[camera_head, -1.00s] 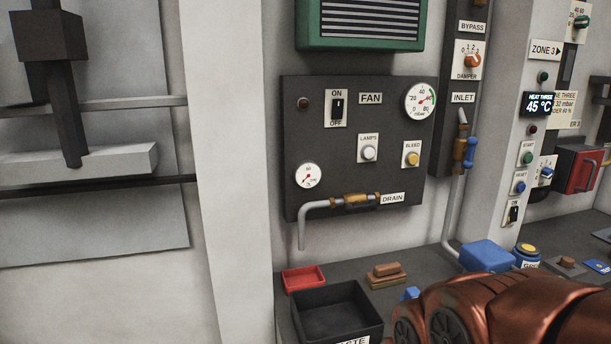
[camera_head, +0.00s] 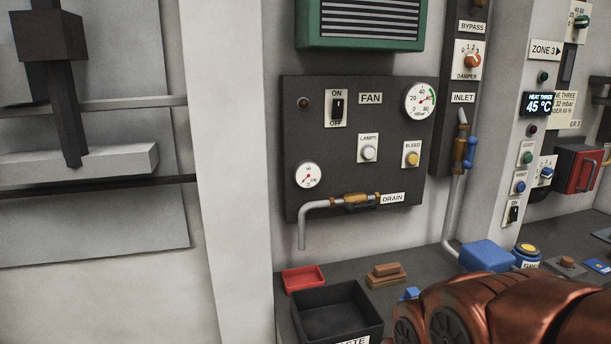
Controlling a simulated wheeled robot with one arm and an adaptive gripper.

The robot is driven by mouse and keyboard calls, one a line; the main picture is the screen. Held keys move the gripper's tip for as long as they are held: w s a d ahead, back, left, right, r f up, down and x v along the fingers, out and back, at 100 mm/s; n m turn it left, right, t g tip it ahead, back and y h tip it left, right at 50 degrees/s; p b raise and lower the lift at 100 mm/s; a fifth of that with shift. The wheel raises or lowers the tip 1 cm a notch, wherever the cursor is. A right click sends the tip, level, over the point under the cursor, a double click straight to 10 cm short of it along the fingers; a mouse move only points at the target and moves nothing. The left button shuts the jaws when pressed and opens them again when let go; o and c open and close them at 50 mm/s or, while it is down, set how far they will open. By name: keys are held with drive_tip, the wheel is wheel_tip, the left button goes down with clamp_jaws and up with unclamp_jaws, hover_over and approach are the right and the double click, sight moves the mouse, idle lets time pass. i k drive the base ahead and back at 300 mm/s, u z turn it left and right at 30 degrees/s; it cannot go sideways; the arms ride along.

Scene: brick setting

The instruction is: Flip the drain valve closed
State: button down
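The drain valve (camera_head: 357,201) is a brass fitting with a dark middle, set in a grey pipe (camera_head: 303,222) low on the dark fan panel (camera_head: 300,125). The pipe bends down at its left end. The DRAIN label (camera_head: 392,198) is just right of the valve. The valve's handle position is too small to tell. My copper-coloured arm fills the lower right corner, below and right of the panel. My gripper is not in view.
A black bin (camera_head: 337,311), a red tray (camera_head: 303,279) and brown blocks (camera_head: 386,274) sit on the dark bench below the panel. A blue box (camera_head: 487,256) stands farther right. The inlet valve with a blue handle (camera_head: 470,152) is right of the panel. The space before the drain valve is clear.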

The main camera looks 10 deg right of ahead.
sight(349, 207)
drive_tip(key=k, duration=1.3)
drive_tip(key=u, duration=0.6)
drive_tip(key=i, duration=0.55)
drive_tip(key=u, duration=0.65)
drive_tip(key=i, duration=0.7)
drive_tip(key=z, duration=0.8)
drive_tip(key=i, duration=0.7)
drive_tip(key=z, duration=0.75)
